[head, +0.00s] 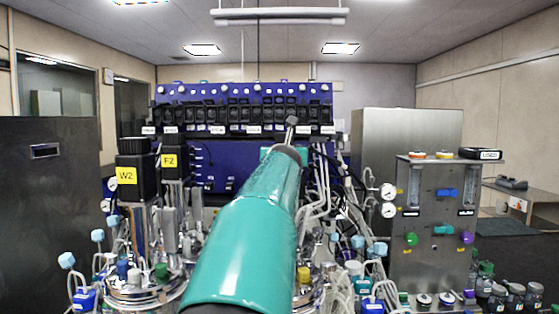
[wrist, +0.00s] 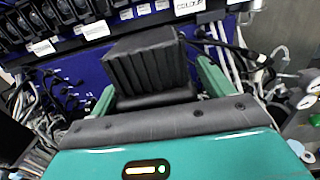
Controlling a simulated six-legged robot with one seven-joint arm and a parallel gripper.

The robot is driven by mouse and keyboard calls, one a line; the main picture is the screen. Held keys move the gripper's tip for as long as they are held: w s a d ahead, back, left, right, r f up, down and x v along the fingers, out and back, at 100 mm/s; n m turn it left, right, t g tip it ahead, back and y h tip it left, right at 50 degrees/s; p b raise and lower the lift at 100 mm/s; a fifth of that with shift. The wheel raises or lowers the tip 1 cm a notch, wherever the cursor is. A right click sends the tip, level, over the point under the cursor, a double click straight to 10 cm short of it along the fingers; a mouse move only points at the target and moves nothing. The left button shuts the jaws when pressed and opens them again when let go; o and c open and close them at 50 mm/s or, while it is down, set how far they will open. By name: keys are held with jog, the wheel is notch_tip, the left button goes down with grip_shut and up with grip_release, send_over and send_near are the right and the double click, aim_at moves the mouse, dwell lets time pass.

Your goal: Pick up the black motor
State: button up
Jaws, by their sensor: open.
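A black motor (wrist: 145,62) with a ribbed housing fills the upper middle of the wrist view. My gripper (wrist: 155,84) is open, with one green finger at each side of the motor's lower part; whether the fingers touch it I cannot tell. In the head view my gripper (head: 283,151) is mostly behind my teal arm, and the motor in front of it is hidden. Two other black motor-like blocks stand upright at the left, one with a yellow W2 label (head: 126,176) and one with a yellow FZ label (head: 169,161).
A blue panel (head: 228,158) with a row of black units stands behind. Steel vessels (head: 140,288) with tubes and cables crowd both sides of my arm. A steel cabinet (head: 432,230) with gauges stands at right. Cables run close to the right finger in the wrist view.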

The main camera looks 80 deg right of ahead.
jog(key=c, duration=1.7)
jog(key=shift+a+r, duration=0.1)
jog(key=shift+r, duration=0.1)
grip_shut()
